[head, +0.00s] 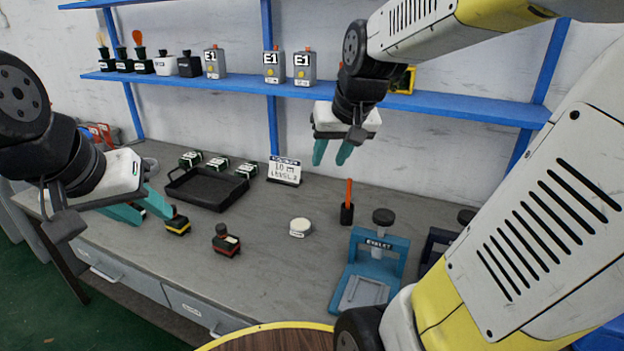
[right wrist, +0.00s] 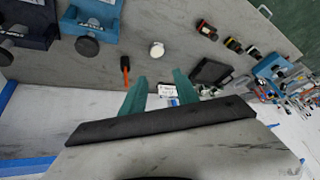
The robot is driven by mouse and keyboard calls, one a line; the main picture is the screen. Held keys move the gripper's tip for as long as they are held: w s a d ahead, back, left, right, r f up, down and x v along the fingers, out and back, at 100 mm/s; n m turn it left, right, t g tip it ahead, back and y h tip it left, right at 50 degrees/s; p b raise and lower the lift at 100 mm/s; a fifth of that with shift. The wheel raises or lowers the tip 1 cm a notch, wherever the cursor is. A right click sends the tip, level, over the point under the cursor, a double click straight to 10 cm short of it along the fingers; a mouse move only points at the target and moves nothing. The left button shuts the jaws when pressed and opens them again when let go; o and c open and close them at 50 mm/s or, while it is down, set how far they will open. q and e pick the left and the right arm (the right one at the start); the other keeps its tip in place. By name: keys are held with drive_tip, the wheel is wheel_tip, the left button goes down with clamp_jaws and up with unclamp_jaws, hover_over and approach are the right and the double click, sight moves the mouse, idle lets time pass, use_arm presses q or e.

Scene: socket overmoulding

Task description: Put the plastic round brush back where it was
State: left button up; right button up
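An orange-handled item (head: 348,190), which looks like a brush, stands upright in a small black holder (head: 347,214) on the bench, left of the blue press. It also shows in the right wrist view (right wrist: 125,64). On the upper shelf at the far left, another orange round-headed brush (head: 137,38) and a pale one (head: 101,40) stand in black pots. I cannot tell which is the plastic round brush. My right gripper (head: 333,153) is open and empty, above the bench and behind the orange handle. My left gripper (head: 145,208) is open and empty over the bench's left side.
A blue press (head: 370,262) stands at the right front, a darker one beside it. A white round tub (head: 300,227), small black-and-yellow (head: 178,226) and black-and-red (head: 226,243) blocks, a black tray (head: 207,190) and a sign (head: 285,170) occupy the bench. Its front middle is clear.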

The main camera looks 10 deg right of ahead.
drive_tip(key=s+a+n+y, duration=0.1)
drive_tip(key=s+a, duration=0.3)
drive_tip(key=s, duration=0.7)
drive_tip(key=shift+s, duration=0.25)
